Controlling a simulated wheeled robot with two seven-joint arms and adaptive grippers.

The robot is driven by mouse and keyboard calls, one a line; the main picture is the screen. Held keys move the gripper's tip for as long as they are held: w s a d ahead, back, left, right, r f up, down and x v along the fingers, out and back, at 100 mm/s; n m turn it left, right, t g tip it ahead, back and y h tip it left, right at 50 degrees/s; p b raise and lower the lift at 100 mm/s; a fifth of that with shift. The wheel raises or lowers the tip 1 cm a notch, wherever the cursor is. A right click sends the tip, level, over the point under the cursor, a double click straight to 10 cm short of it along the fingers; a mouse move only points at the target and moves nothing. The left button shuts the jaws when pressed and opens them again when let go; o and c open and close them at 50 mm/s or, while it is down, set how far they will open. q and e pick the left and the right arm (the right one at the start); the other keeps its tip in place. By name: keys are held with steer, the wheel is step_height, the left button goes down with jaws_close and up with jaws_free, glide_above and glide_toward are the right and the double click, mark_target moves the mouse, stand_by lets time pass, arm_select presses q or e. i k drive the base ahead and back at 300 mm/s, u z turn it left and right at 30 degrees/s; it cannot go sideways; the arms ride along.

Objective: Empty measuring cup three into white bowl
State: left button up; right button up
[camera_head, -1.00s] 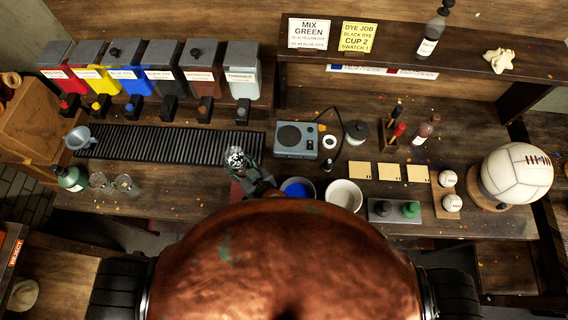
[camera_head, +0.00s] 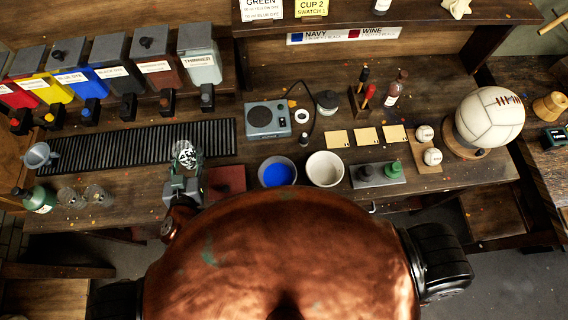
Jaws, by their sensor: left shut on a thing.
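My left gripper (camera_head: 184,181) is shut on a clear glass cup (camera_head: 186,154), likely measuring cup three, though no label is readable. The cup is at the front edge of the black slatted rack, left of the maroon pad; its contents cannot be made out. The white bowl (camera_head: 325,169) stands to the right on the bench, apart from the gripper, and looks empty. A bowl with blue liquid (camera_head: 277,173) stands just left of it. My right gripper is out of view.
Two clear glass cups (camera_head: 97,197) and a green bottle (camera_head: 40,201) stand at left. The black slatted rack (camera_head: 130,147) lies behind.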

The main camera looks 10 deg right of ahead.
mark_target(324, 169)
steer(key=u, duration=0.4)
steer(key=k, duration=0.95)
steer(key=z, duration=0.4)
steer(key=k, duration=0.85)
steer(key=z, duration=0.7)
